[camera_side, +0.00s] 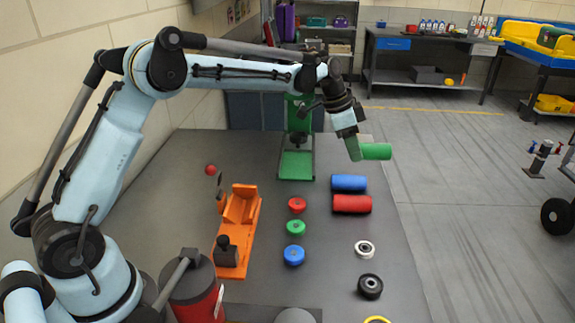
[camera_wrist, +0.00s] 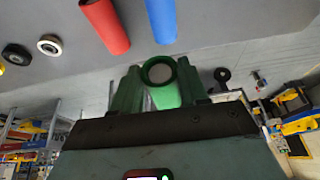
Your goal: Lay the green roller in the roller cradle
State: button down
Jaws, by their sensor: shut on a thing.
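The green roller (camera_side: 376,151) is held level above the table near its right edge. My gripper (camera_side: 356,149), with green fingers, is shut on it, and the roller sticks out to the right. In the wrist view the roller (camera_wrist: 160,80) shows end-on between the fingers (camera_wrist: 158,88). The orange fixture with a V-shaped block (camera_side: 240,207), which looks like the roller cradle, stands on the table to the left and nearer the camera. Its block looks empty. The cradle does not show in the wrist view.
A blue roller (camera_side: 349,183) and a red roller (camera_side: 352,204) lie below the held roller. Several small wheels, including a red one (camera_side: 297,205) and a black one (camera_side: 370,286), stand right of the cradle. A green press (camera_side: 297,165) stands behind. The table's left side is mostly clear.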

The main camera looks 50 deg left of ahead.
jog(key=s+a+f+n+y, duration=0.1)
jog(key=s+a+n+y, duration=0.2)
jog(key=s+n, duration=0.6)
jog(key=s+a+f+n+y, duration=0.1)
jog(key=s+a+n+y, duration=0.2)
jog(key=s+n, duration=0.6)
jog(key=s+a, duration=0.1)
jog(key=s, duration=1)
jog(key=shift+a+g+y, duration=0.2)
jog(key=shift+g+y, duration=0.1)
jog(key=shift+w+f, duration=0.1)
jog(key=shift+f, duration=0.05)
jog(key=shift+f, duration=2.65)
jog(key=shift+f, duration=0.25)
jog(key=c, duration=0.7)
grip_release()
jog(key=shift+o, duration=1)
jog(key=shift+w+d, duration=0.1)
